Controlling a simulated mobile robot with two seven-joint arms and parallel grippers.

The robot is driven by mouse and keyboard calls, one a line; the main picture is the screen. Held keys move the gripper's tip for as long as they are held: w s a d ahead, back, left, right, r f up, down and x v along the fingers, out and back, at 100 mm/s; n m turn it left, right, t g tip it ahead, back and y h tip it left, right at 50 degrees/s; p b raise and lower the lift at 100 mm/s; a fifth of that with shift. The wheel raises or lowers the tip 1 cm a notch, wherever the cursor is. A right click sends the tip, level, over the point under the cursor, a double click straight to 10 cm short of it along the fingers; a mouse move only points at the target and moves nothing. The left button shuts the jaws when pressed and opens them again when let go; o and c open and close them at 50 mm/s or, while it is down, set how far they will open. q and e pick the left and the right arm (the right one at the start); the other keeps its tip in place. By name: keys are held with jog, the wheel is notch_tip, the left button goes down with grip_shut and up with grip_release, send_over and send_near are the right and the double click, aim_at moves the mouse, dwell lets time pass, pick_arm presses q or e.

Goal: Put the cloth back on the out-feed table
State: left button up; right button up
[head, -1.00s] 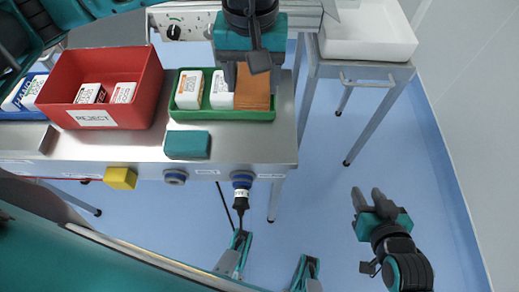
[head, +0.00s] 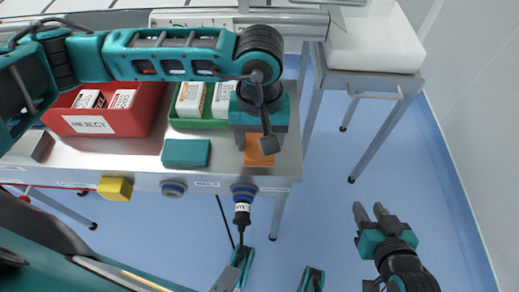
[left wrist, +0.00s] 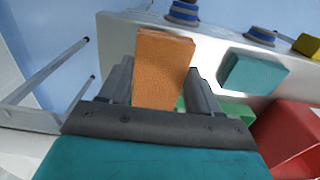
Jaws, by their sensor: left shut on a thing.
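The orange cloth (head: 259,152), a flat folded-looking block, is held in my left gripper (head: 260,136) over the right end of the steel table (head: 225,160), close to its front edge. In the left wrist view the cloth (left wrist: 164,68) stands between the two fingers (left wrist: 160,85). I cannot tell whether its lower edge touches the table. My right gripper (head: 371,213) is open and empty over the floor to the right of the table.
A green tray (head: 200,124) with white cartons is behind the cloth. A teal block (head: 186,153) lies to its left. A red REJECT bin (head: 135,118) stands further left. A white tub (head: 375,45) is on a stand at the back right.

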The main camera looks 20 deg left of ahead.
aim_at(259, 152)
pick_arm(q)
jog(key=shift+f+b, duration=0.3)
jog(key=shift+f, duration=1.85)
jog(key=shift+f, duration=0.1)
jog(key=shift+f+b, duration=0.15)
jog(key=shift+b, duration=0.15)
jog(key=o, duration=1.1)
jog(key=shift+r+p, duration=0.45)
jog(key=shift+r, duration=0.2)
notch_tip(259, 152, up, 11)
jog(key=shift+r+p, duration=0.1)
jog(key=shift+p, duration=0.6)
